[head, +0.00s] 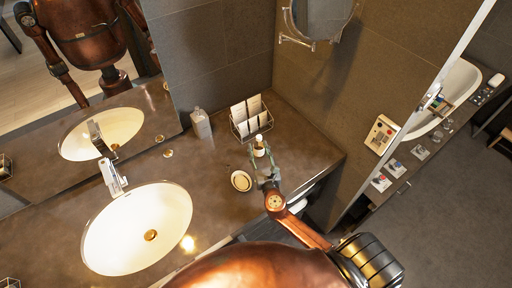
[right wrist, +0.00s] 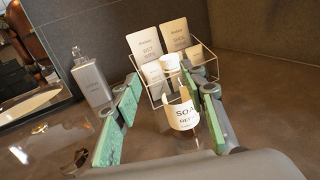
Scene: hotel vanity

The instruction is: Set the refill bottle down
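The refill bottle (head: 259,148) is a clear bottle with a white cap and a white label reading "SOA…" and "RE…". It looks upright on the brown counter, in front of the wire rack; its base is partly hidden. In the right wrist view the bottle (right wrist: 183,115) is between the two green-padded fingers of my right gripper (right wrist: 165,115). The gripper is open: a clear gap shows between the left finger and the bottle, while the right finger is close to it or overlaps it in view. The right gripper (head: 264,168) also shows in the head view. My left gripper is not in view.
A wire rack (head: 240,131) with white cards stands behind the bottle. A grey dispenser (head: 201,124) stands left of it. A round dish (head: 241,181) lies left of my gripper. The white sink (head: 125,245) is farther left. A round mirror (head: 322,16) hangs above.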

